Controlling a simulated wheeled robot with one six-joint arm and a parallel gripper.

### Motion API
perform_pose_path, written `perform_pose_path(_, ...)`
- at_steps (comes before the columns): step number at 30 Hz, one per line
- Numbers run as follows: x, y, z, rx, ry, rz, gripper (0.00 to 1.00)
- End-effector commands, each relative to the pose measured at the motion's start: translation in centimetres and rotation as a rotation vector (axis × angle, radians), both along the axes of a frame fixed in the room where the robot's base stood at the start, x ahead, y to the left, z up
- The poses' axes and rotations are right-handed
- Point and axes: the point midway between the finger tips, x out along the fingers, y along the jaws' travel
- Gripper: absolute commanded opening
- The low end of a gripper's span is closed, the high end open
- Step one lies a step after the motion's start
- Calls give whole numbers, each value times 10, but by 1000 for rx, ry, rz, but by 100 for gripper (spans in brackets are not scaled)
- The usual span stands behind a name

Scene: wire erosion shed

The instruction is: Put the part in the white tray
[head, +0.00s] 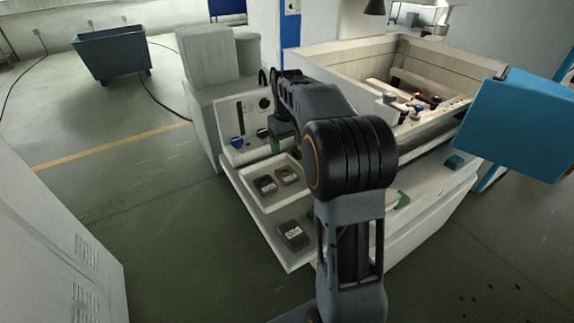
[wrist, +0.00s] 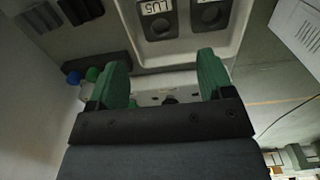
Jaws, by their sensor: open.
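The white tray (head: 272,200) sits on the pale ledge of the machine, below the control panel. Two dark blocks lie in it, a left one (head: 265,184) and a right one (head: 287,176). A third dark block with a pale label (head: 293,235) lies on the ledge outside the tray, nearer the front. My gripper (head: 280,144) is beyond the tray, close to the panel, partly hidden by my arm. In the wrist view my gripper (wrist: 163,64) has its green fingers apart with nothing held between them; the tray rim (wrist: 168,57) and both tray blocks show above.
The control panel (head: 236,120) with a blue knob stands close behind the tray. The machine's open tank (head: 345,72) and a blue panel (head: 520,120) are at the right. A blue-grey cart (head: 112,55) stands far left.

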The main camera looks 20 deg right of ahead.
Motion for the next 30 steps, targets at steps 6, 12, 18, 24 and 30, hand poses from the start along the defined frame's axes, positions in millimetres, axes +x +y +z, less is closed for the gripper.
perform_pose_path(6,-54,39,21,-11,-86,-20,74)
perform_pose_path(12,-129,77,14,-8,-198,-56,74)
perform_pose_path(18,-186,98,-10,10,-282,-85,74)
perform_pose_path(24,-212,105,-26,22,-319,-99,74)
perform_pose_path(30,-215,106,-30,24,-324,-102,74)
